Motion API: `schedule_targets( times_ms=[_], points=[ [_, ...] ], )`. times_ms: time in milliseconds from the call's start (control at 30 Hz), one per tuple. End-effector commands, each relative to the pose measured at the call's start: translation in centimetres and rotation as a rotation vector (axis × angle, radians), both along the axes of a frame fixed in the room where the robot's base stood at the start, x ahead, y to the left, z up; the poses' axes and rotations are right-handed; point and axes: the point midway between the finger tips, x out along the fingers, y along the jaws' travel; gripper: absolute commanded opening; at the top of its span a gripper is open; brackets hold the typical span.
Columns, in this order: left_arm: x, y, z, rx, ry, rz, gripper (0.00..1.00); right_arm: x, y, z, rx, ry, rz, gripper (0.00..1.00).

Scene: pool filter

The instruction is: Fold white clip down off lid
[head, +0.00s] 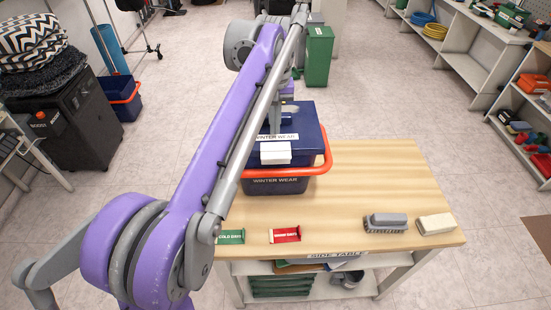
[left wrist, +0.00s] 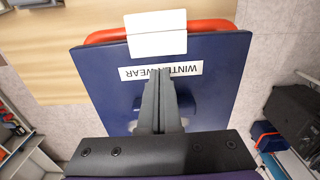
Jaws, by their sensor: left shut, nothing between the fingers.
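A dark blue bin (head: 272,182) labelled WINTER WEAR stands on the wooden side table, with a blue lid (head: 308,140) on top. The white clip (head: 275,153) is at the lid's front edge, beside the lid's label; in the left wrist view the clip (left wrist: 156,34) shows two white panels at the lid edge. My left gripper (left wrist: 159,72) is shut and empty over the lid, its fingertips at the WINTER WEAR label and apart from the clip. In the head view my arm hides part of the lid and bin. My right gripper is not in view.
An orange handle (head: 326,160) wraps the bin's front and right side. A green card (head: 231,237), a red card (head: 285,235), a grey brush (head: 385,222) and a pale block (head: 436,224) lie along the table's front. The table's right part (head: 385,175) is clear.

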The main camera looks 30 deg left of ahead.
Motion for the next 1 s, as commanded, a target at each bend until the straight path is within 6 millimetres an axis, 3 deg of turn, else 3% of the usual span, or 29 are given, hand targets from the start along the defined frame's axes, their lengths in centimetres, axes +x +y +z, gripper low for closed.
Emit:
schedule_targets(
  times_ms=[1000],
  points=[
    [0.0,0.0,-1.5,0.0,0.0,0.0,0.0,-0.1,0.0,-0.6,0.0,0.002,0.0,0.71]
  ],
)
